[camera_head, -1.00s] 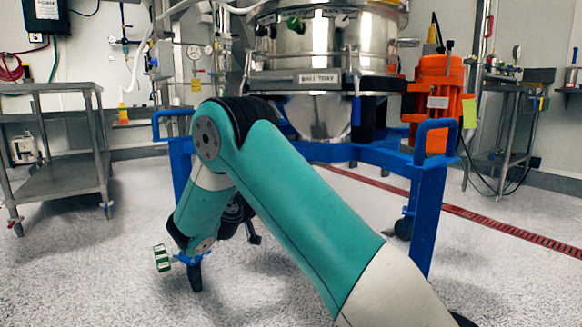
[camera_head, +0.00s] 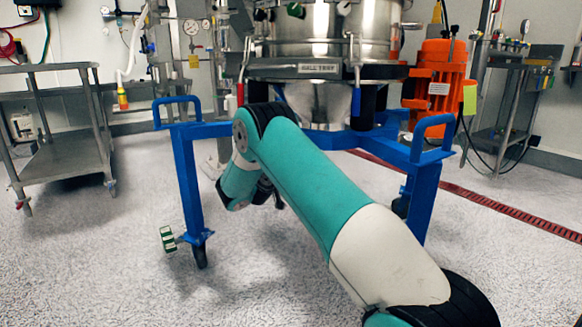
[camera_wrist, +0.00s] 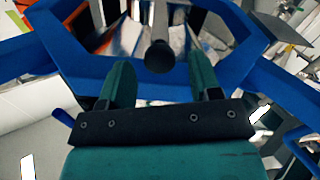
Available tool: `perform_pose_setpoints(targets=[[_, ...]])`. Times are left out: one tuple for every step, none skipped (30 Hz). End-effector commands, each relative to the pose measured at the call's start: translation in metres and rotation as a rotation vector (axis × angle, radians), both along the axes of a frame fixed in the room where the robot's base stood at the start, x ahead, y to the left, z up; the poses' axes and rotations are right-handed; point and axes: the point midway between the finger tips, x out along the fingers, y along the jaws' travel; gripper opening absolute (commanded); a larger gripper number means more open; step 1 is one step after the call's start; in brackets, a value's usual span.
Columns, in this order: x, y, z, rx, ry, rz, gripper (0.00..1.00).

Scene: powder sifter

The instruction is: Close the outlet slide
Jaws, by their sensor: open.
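The powder sifter is a shiny steel drum (camera_head: 325,38) in the head view, with a steel cone (camera_head: 318,100) below it inside a blue frame (camera_head: 186,185). The outlet slide is not clearly visible in the head view, where my arm covers the area under the cone. In the wrist view, a dark round knob (camera_wrist: 159,57) shows between and slightly beyond my fingertips; I cannot tell whether it belongs to the slide. My gripper (camera_wrist: 160,77) is open, its two green fingers apart on either side of the knob, holding nothing. The blue frame (camera_wrist: 80,72) surrounds this area.
A blue handle (camera_head: 432,122) rises from the frame at right, and another stands at left. An orange motor unit (camera_head: 437,85) stands behind at right. A grey cart (camera_head: 65,160) stands at left. The speckled floor is open around the frame's legs.

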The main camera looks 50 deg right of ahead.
Motion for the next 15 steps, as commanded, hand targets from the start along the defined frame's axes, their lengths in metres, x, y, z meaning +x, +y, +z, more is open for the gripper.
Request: perform_pose_setpoints(targets=[[0.002,-0.008,-0.002,0.000,-0.002,-0.002,0.58],[0.003,-0.011,-0.002,0.000,-0.003,-0.002,0.58],[0.005,-0.015,-0.001,0.000,-0.001,-0.002,0.58],[0.005,-0.017,-0.001,0.000,-0.001,-0.002,0.58],[0.006,-0.019,-0.001,0.000,-0.001,-0.001,0.58],[0.007,-0.021,0.000,-0.001,0.000,0.000,0.58],[0.008,-0.022,0.000,-0.001,0.000,0.000,0.58],[0.008,-0.023,0.000,-0.001,0.000,0.000,0.58],[0.008,-0.023,0.000,-0.001,0.000,0.000,0.58],[0.008,-0.024,0.001,-0.001,0.001,0.001,0.58],[0.008,-0.024,0.001,-0.001,0.001,0.001,0.58],[0.008,-0.024,0.001,-0.001,0.001,0.001,0.58],[0.008,-0.024,0.001,-0.001,0.001,0.001,0.58],[0.008,-0.024,0.001,-0.001,0.001,0.001,0.58],[0.008,-0.023,0.001,-0.001,0.001,0.001,0.58]])
